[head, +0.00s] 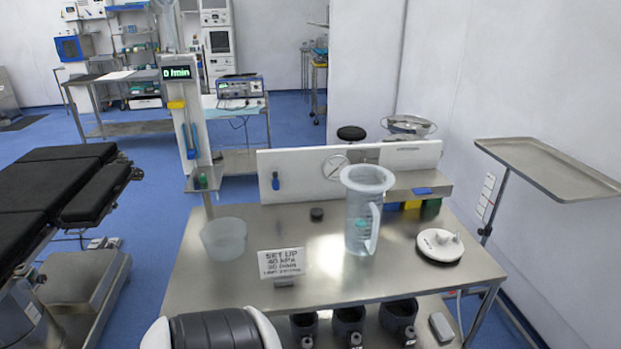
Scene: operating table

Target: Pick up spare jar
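A tall clear jar (357,230) with a wide rim, a side handle and something teal inside stands upright on the steel table (215,285), right of its middle. A shorter translucent tub (224,239) stands near the table's left edge. I cannot tell from looks alone which of these is the spare jar. A round white lid-like piece (439,243) with a raised knob lies near the table's right edge. Neither of my grippers shows in the head view.
A small sign (281,263) stands at the table's front, and a small dark cap (316,214) lies behind it. A white panel with a gauge (335,167) runs along the back. A steel tray stand (553,168) is at right, a black operating bed (55,187) at left.

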